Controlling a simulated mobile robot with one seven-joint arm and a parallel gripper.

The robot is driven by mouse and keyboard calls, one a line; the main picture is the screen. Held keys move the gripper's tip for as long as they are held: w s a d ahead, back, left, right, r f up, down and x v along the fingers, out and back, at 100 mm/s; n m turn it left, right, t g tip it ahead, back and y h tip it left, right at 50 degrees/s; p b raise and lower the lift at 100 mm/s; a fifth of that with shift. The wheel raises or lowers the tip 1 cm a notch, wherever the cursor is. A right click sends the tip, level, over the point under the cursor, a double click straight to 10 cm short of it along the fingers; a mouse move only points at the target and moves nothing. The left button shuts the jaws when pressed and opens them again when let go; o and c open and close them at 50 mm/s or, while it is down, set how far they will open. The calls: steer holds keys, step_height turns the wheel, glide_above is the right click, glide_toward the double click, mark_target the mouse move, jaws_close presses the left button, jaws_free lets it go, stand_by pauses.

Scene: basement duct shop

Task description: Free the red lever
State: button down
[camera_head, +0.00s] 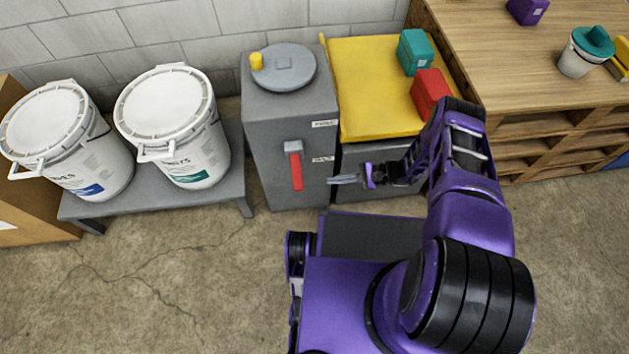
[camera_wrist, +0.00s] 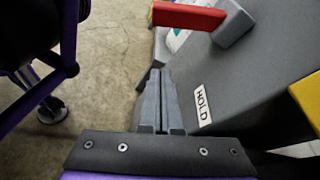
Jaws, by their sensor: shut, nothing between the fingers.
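The red lever (camera_head: 296,171) hangs down from a grey pivot block (camera_head: 293,147) on the front of a grey cabinet (camera_head: 288,105). In the wrist view the red lever (camera_wrist: 188,15) shows at the top, joined to its grey block (camera_wrist: 232,24). A white label reading HOLD (camera_wrist: 201,104) is on the cabinet face below it in that view. My gripper (camera_head: 332,180) is just right of the lever's lower end in the head view, apart from it. In the wrist view its fingers (camera_wrist: 160,82) are together and empty.
On the cabinet top is a round grey disc (camera_head: 290,72) with a yellow knob (camera_head: 257,61). A yellow-topped unit (camera_head: 375,75) adjoins it, bearing teal (camera_head: 414,50) and red (camera_head: 430,93) blocks. Two white buckets (camera_head: 177,130) stand on a grey bench (camera_head: 215,188) at left.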

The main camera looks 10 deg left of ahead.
mark_target(296, 170)
steer(key=x, duration=1)
steer(key=shift+s+d+r, duration=0.1)
steer(key=shift+s+r, duration=0.15)
steer(key=shift+r, duration=0.35)
steer(key=shift+s+d+r, duration=0.15)
steer(key=shift+s+r, duration=0.15)
steer(key=shift+r, duration=0.35)
steer(key=shift+s+d+r, duration=0.1)
steer(key=shift+s+r, duration=0.15)
steer(key=shift+r, duration=0.35)
